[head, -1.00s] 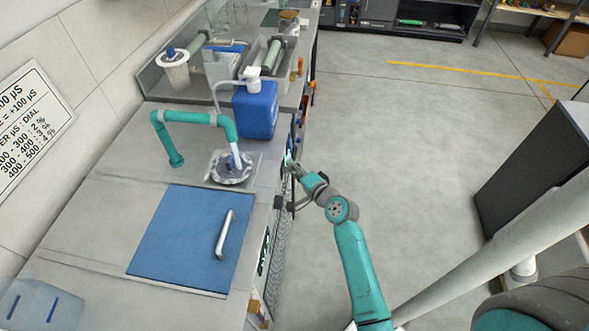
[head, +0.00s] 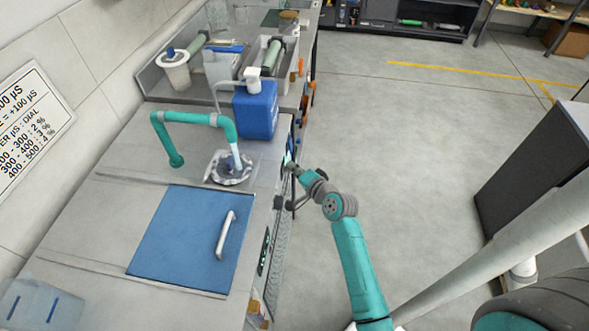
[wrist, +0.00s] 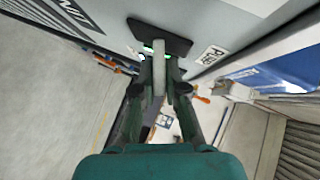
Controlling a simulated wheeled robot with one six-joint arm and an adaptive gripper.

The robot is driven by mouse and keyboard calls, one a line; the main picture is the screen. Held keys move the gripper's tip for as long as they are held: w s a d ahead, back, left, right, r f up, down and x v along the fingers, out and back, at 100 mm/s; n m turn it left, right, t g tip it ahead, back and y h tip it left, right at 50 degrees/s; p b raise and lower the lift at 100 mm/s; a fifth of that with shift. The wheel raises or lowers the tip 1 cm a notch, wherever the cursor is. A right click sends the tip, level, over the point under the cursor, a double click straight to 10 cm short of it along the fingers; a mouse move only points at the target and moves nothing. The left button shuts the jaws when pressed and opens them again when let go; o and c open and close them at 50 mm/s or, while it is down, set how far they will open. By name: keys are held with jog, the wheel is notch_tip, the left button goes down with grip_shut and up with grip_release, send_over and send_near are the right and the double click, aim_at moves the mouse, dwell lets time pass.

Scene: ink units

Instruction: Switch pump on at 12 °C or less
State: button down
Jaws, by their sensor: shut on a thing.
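My gripper (head: 288,168) is at the front face of the bench unit, below the blue jug. In the wrist view my gripper (wrist: 159,88) is shut on a pale grey lever (wrist: 159,60), which stands out from a black plate (wrist: 172,40) on the grey panel. A white label (wrist: 210,57) beside the plate begins with "P"; the rest is hard to read. The front panel (head: 265,250) shows small green lit marks at its near end in the head view. No temperature figure is readable in either view.
A blue jug (head: 256,110) with a white pump top stands on the bench above my gripper. A teal pipe (head: 200,118) runs into a round opening (head: 230,170). A blue lid (head: 185,235) with a pale handle lies nearer. The floor (head: 420,140) to the right is clear.

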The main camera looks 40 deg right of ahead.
dwell(0.3)
jog(key=c, duration=1.2)
grip_release()
jog(key=v, duration=1.2)
